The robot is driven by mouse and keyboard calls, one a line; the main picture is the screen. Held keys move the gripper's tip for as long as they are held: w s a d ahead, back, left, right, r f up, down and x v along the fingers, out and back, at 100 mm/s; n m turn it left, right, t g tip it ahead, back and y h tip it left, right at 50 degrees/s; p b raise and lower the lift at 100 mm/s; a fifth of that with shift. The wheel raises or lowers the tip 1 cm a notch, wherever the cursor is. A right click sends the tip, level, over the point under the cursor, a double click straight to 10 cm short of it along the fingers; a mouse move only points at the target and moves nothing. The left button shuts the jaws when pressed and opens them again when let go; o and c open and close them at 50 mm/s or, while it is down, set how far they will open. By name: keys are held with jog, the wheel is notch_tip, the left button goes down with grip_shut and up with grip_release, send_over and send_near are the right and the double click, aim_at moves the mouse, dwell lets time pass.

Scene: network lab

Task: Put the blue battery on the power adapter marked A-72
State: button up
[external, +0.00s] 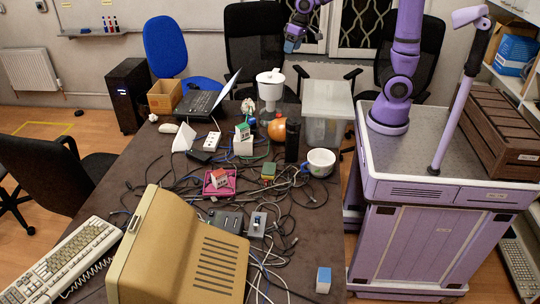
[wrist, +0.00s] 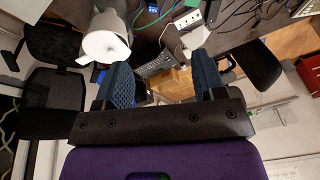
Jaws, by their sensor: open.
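A small block with a blue top and white side (external: 323,280), which looks like the blue battery, stands alone at the table's near right edge. I cannot read the mark A-72 on anything. Possible adapters are a white block (external: 243,146) under a green-topped piece and a black block (external: 199,158). My gripper (external: 291,46) is raised beyond the far end of the table, well away from the block. In the wrist view my gripper (wrist: 163,75) has its blue pads wide apart with nothing held between them.
Tangled cables (external: 290,200) cover the middle of the table. A pink tray (external: 219,190) holds a red-topped piece. Bare table surrounds the blue block.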

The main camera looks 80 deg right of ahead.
jog(key=s+a+r+n+t, duration=0.1)
jog(key=s+r+n, duration=0.1)
jog(key=s, duration=1)
jog(key=s+a+r+n+t, duration=0.1)
jog(key=s+a+r+n, duration=0.1)
jog(key=s, duration=1)
jog(key=shift+a+r, duration=0.15)
jog(key=shift+r, duration=0.25)
